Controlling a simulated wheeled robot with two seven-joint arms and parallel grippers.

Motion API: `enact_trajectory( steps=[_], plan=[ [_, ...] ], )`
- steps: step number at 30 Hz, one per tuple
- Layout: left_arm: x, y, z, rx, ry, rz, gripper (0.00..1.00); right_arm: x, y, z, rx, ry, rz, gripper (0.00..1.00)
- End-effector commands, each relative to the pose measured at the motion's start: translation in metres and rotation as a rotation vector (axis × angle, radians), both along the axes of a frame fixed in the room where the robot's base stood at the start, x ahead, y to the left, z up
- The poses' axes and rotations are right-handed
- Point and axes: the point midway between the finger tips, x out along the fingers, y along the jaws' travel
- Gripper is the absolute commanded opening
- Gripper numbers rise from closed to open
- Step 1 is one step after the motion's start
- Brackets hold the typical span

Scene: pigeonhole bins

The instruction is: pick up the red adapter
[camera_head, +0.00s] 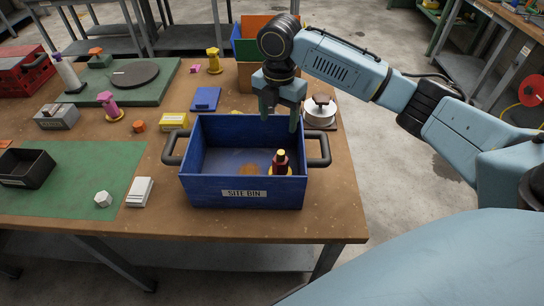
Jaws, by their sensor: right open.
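The red adapter (280,163) looks like a small dark red, stepped piece with a yellow top and a yellow ring at its base. It stands in the right part of the blue bin (244,193), near the front wall, which hides part of its foot. My right gripper (279,121) is open and empty, with its fingers pointing down. It shows over the bin's back rim, above and behind the adapter and apart from it. My left gripper is not in view.
The bin has dark side handles and a label. A white round item (320,110) stands behind its right handle. A blue block (206,99) and a yellow block (174,121) lie behind it. A black tray (25,168) lies at far left. The table (328,222) is bare front right.

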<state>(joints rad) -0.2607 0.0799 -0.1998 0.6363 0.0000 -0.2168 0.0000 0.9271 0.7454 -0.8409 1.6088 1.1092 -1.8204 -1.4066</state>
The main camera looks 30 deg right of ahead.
Motion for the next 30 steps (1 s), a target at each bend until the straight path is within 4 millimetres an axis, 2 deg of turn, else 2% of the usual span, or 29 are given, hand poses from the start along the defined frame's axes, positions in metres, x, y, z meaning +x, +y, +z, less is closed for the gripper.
enact_trajectory(
  steps=[6, 10, 14, 17, 22, 26, 30],
  plan=[
    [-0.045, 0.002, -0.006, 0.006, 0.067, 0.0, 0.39, -0.002, 0.0, -0.045, -0.001, 0.004, 0.0, 0.63],
    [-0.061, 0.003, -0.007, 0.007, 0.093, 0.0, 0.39, -0.001, 0.0, -0.063, 0.0, 0.002, -0.001, 0.63],
    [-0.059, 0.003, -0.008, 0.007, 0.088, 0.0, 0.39, -0.001, 0.0, -0.072, 0.0, 0.001, -0.001, 0.63],
    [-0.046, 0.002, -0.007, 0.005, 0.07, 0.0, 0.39, -0.003, -0.001, -0.08, -0.001, 0.002, 0.0, 0.63],
    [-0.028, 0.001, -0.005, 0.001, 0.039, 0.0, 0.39, -0.008, -0.006, -0.105, -0.002, 0.004, -0.001, 0.63],
    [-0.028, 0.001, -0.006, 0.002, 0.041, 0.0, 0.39, -0.008, -0.005, -0.121, -0.001, 0.002, -0.001, 0.63],
    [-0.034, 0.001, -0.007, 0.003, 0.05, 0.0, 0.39, -0.007, -0.005, -0.125, -0.001, 0.0, 0.001, 0.63]
  ],
)
